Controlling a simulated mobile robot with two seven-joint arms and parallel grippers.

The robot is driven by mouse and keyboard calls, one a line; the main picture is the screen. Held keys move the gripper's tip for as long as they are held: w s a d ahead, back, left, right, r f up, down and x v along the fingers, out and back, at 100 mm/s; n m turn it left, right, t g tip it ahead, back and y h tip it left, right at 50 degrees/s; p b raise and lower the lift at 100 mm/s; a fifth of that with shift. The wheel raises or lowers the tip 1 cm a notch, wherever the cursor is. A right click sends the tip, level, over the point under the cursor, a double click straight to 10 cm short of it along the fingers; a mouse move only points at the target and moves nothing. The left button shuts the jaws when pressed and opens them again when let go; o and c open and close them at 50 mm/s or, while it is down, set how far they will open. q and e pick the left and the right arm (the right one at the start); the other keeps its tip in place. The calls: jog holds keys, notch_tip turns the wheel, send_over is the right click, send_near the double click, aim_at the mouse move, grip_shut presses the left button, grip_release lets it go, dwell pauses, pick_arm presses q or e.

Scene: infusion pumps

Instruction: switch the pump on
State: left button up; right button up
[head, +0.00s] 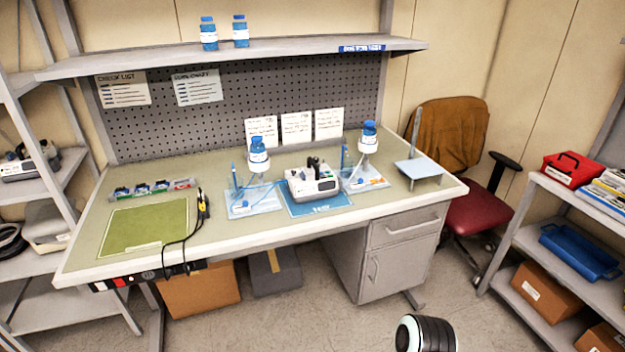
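The pump (310,187) is a white and grey boxy device with a dark handle or clamp on top. It sits on a blue mat (302,209) on the workbench, right of the bench's middle. A small dark panel shows on its front, but I cannot make out a switch or whether it is lit. A stand with a blue-capped bottle (258,156) is to its left, and another with a blue bottle (368,138) is to its right. Neither of my grippers is in view. A black and white rounded part at the bottom edge appears to be mine.
The workbench (270,238) has a green mat (147,227), a black cabled tool (202,205) and a parts tray (150,189) on its left. A small grey stand (418,169) is at the right end. A red chair (475,215) and a shelf rack stand farther right. Floor before the bench is clear.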

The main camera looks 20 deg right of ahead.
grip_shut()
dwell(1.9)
